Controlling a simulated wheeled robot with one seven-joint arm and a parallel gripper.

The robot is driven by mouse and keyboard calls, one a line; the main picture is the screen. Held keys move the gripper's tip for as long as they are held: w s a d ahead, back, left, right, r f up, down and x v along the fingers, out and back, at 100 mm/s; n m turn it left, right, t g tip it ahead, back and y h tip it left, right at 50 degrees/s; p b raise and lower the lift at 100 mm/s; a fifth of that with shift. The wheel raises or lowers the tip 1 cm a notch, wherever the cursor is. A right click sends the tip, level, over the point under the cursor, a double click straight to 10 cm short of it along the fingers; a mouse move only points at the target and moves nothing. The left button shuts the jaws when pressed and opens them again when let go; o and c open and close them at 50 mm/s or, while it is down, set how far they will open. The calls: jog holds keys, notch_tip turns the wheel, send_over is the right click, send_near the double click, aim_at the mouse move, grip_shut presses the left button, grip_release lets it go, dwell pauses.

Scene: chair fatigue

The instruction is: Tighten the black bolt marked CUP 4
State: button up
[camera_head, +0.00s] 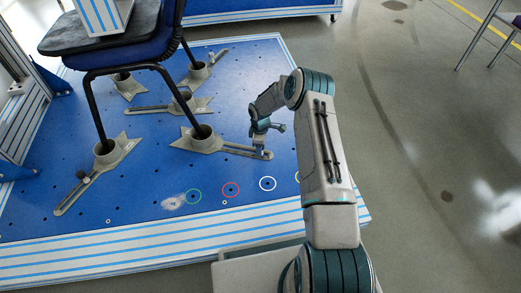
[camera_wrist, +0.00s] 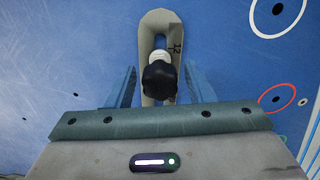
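In the wrist view a black bolt (camera_wrist: 159,82) with a round knob-like head and a pale collar stands in the slot of a grey slotted bar (camera_wrist: 159,20). My gripper (camera_wrist: 160,68) has one blue finger on each side of the bolt, with gaps showing on both sides, so it is open around it. In the head view my gripper (camera_head: 261,150) is low over the right end of the bar, which runs from a grey cup (camera_head: 198,145) holding a chair leg. No CUP 4 label is legible.
A blue chair (camera_head: 130,50) stands with its legs in several cups on the blue platform (camera_head: 130,205). Another black knob (camera_head: 82,175) sits on the left cup's bar. Green (camera_head: 186,197), red (camera_head: 223,189) and white (camera_head: 261,184) rings mark the platform front.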

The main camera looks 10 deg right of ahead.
jog(key=c, duration=0.7)
jog(key=m, duration=0.4)
jog(key=shift+c, duration=0.2)
jog(key=o, duration=1)
jog(key=n, duration=0.4)
